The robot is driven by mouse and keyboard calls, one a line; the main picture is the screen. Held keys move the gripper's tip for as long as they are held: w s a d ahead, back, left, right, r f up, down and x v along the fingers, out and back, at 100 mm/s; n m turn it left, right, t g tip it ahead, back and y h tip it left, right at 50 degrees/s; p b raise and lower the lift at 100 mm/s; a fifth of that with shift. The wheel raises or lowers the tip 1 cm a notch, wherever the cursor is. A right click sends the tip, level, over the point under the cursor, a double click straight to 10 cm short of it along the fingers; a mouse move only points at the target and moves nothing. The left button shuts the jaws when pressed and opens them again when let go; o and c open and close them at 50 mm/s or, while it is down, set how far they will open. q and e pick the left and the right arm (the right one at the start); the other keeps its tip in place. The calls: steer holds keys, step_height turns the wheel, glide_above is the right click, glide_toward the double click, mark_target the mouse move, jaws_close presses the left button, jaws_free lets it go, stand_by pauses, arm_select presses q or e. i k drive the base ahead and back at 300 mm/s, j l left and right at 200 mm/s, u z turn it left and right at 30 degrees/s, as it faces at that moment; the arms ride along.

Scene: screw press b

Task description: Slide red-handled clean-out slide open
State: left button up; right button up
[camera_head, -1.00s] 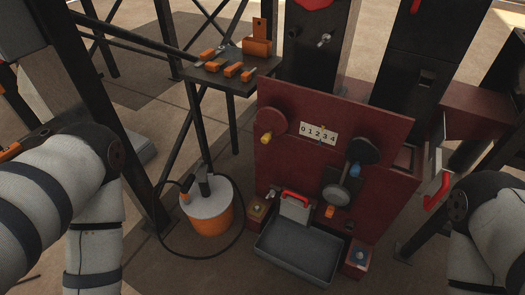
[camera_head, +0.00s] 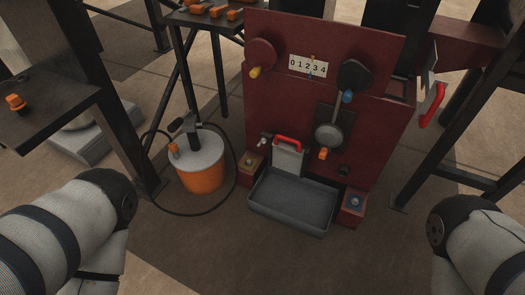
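The clean-out slide (camera_head: 287,160) is a grey plate with a red handle (camera_head: 288,140) across its top. It stands upright at the lower front of the dark red press panel (camera_head: 290,103), just behind a grey tray (camera_head: 291,205). Another red handle (camera_head: 432,105) is on a grey plate at the press's right side. My arms come in at the lower left and lower right, well apart from the slide. Neither gripper shows in the view.
An orange bucket with a grey lid (camera_head: 202,169) stands left of the press, with a black hose looped on the floor. Small red boxes flank the tray. A dark table (camera_head: 45,110) is at the left. The floor in front of the tray is clear.

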mark_target(289, 159)
steer(key=i+z, duration=0.15)
steer(key=z, duration=0.2)
steer(key=i+z, duration=0.15)
steer(key=z, duration=0.25)
steer(key=i+j+z, duration=0.1)
steer(key=z, duration=0.25)
